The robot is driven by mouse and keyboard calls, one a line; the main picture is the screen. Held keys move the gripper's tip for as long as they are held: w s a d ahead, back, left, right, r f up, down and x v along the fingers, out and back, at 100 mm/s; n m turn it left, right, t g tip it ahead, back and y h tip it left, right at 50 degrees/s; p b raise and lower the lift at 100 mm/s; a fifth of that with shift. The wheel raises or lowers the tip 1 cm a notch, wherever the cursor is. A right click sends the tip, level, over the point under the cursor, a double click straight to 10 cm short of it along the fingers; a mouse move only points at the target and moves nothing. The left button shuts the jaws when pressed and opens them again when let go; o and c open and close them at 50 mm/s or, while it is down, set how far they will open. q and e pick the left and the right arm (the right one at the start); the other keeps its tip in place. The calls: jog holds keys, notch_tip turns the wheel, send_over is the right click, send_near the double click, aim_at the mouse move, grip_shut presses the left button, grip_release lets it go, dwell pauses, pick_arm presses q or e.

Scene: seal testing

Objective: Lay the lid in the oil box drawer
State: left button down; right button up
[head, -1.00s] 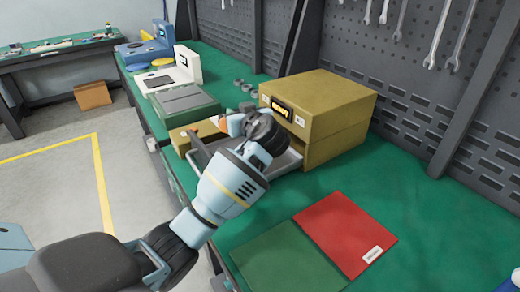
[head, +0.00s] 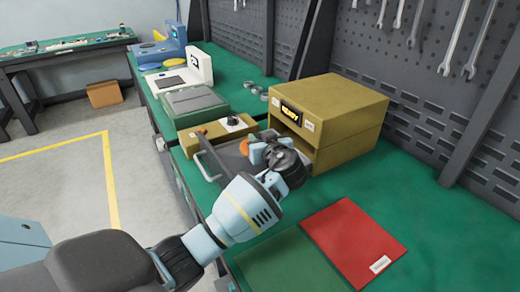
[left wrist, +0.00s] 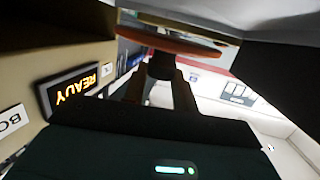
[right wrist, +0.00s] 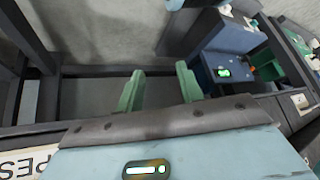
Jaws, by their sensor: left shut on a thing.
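The oil box (head: 345,100) is a yellow box on the green bench, with a lit display on its front. Its drawer (head: 213,172) is pulled out, handle toward the left. My left gripper (head: 262,150) is over the drawer beside the box front and partly hides the drawer inside. It is shut on the dark knob of the orange-red lid (head: 244,147). In the left wrist view, the lid (left wrist: 168,39) is a round disc beyond the fingers, with the READY display at left. Whether the lid touches the drawer, I cannot tell. My right gripper (right wrist: 160,88) is open and empty.
A small yellow box with a black dial (head: 222,130) stands just behind the drawer. A green-grey case (head: 195,104) and a white device (head: 190,70) stand farther back. A red sheet (head: 354,240) and a green sheet (head: 290,265) lie in front of the oil box.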

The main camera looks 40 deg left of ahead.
pick_arm(q)
jog(key=shift+f, duration=1.8)
jog(key=shift+f, duration=0.2)
jog(key=c, duration=1.1)
grip_release()
jog(key=shift+r, duration=0.15)
jog(key=shift+s+d+r, duration=0.1)
jog(key=shift+s+d, duration=0.05)
jog(key=shift+d, duration=0.05)
jog(key=p+v, duration=0.3)
jog(key=v, duration=0.8)
jog(key=shift+s+d, duration=0.15)
jog(key=shift+d, duration=0.1)
